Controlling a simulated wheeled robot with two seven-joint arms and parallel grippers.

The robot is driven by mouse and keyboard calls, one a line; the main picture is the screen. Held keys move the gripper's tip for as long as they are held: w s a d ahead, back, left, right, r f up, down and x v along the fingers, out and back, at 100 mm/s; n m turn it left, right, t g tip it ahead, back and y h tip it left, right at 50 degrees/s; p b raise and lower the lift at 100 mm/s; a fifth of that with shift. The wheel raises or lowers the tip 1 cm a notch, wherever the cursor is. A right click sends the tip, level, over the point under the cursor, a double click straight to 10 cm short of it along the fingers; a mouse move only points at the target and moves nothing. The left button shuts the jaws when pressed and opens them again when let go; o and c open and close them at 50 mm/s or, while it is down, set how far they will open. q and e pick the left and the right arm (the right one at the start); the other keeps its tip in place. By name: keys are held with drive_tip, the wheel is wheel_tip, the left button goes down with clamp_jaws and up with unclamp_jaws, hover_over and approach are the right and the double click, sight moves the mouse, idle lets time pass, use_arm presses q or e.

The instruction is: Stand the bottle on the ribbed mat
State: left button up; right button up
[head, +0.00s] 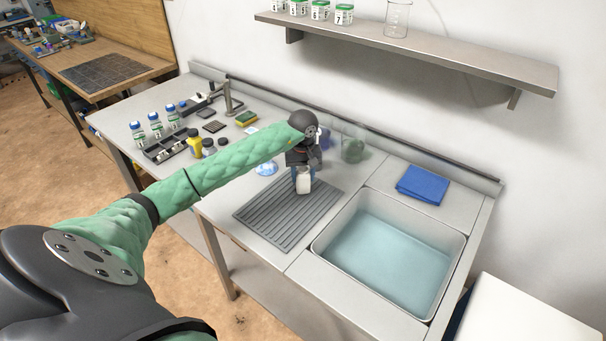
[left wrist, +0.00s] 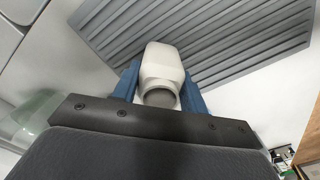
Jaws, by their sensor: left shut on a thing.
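The white bottle (head: 303,183) is in my left gripper (head: 302,174), over the back part of the grey ribbed mat (head: 274,214). In the left wrist view the bottle (left wrist: 162,70) sits between the two blue fingers (left wrist: 160,85), which are shut on it, with its dark round end towards the camera. The ribbed mat (left wrist: 225,40) shows beyond it. In the head view the bottle looks roughly upright. I cannot tell whether its base touches the mat. My right gripper is not in view.
A sink basin with water (head: 390,255) lies right of the mat, with a folded blue cloth (head: 423,185) behind it. A glass jar (head: 353,143) stands behind the gripper. A shelf (head: 420,55) hangs above.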

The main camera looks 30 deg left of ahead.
use_arm(q)
drive_tip(key=shift+f, duration=0.1)
drive_tip(key=o, duration=1)
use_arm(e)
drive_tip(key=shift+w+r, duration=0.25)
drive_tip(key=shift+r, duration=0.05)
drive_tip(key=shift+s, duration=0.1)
